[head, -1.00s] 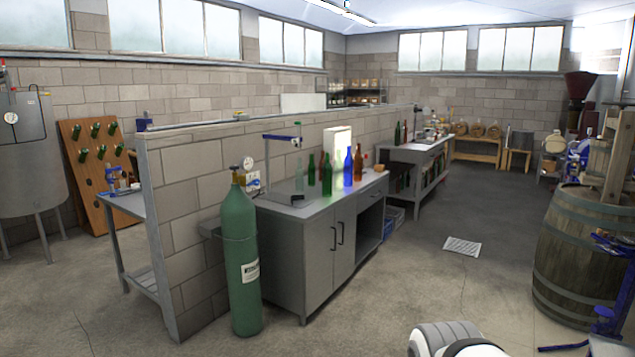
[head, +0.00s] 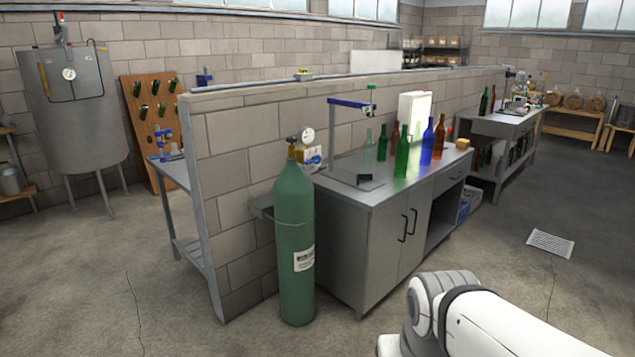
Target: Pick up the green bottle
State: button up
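A green bottle (head: 402,155) stands upright near the front of the grey counter (head: 350,196). A second, darker green bottle (head: 382,144) stands just behind it to the left. A clear bottle (head: 367,146), a blue bottle (head: 427,143) and brown bottles (head: 439,137) stand around them. Part of my white arm shows at the lower right, well short of the counter. My gripper is outside the view.
A large green gas cylinder (head: 294,245) stands at the counter's left end, by a block wall (head: 245,150). Another bench (head: 508,125) with bottles is farther back right.

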aim_at(401, 161)
jog(key=u, duration=0.1)
jog(key=i, duration=2.05)
jog(key=z, duration=0.95)
jog(key=i, duration=1.25)
jog(key=z, duration=0.6)
